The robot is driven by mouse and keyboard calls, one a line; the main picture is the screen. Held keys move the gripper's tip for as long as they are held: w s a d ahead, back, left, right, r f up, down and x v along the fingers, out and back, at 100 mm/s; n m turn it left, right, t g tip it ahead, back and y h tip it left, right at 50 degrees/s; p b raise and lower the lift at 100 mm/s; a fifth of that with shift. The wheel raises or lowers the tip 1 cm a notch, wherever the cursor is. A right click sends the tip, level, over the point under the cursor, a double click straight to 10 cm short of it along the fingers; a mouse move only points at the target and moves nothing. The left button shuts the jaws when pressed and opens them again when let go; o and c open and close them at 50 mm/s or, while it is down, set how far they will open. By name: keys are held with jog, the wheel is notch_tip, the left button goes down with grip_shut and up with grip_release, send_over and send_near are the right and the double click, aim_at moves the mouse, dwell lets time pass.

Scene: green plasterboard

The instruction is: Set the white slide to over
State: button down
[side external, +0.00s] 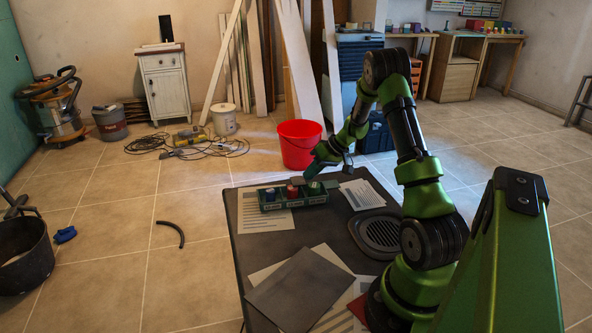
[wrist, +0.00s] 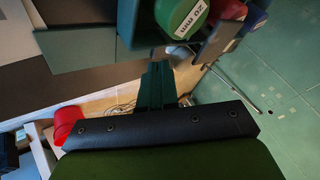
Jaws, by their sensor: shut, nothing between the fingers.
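A green box (side external: 294,197) lies on the dark table, with a blue, a red and a green round piece in a row. In the wrist view the green piece (wrist: 182,15) is labelled "20 mm", with the red piece (wrist: 229,10) and blue piece (wrist: 251,18) beyond it. My gripper (side external: 315,172) is above the right end of the box, near the green piece. Its fingers (wrist: 158,70) are together and empty, close to the box; I cannot tell whether they touch it. I cannot make out a white slide for certain in either view.
Papers (side external: 361,194) and a dark folder (side external: 300,288) lie on the table (side external: 320,228). A round vented plate (side external: 381,234) is set at its right. A red bucket (side external: 299,145) stands on the floor behind. The table's left edge is close to the box.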

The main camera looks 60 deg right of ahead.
jog(key=s+d, duration=0.2)
jog(key=d, duration=0.1)
jog(key=s+r+m, duration=0.3)
jog(key=s+r, duration=0.4)
jog(key=w+a+r+m+g+h, duration=0.1)
jog(key=a+r, duration=0.4)
jog(key=a, duration=0.6)
jog(key=w+a+r+g, duration=0.1)
jog(key=a+r, duration=0.3)
jog(key=a, duration=0.7)
jog(key=s+a+r+n+t, duration=0.1)
jog(key=s+a+r+n, duration=0.1)
jog(key=a, duration=0.6)
jog(key=s+a+r+n+t, duration=0.1)
jog(key=s+a+r+n, duration=0.2)
jog(key=a, duration=0.5)
jog(key=shift+s+a+r+y, duration=0.35)
jog(key=shift+s+r, duration=0.3)
jog(key=shift+s, duration=0.25)
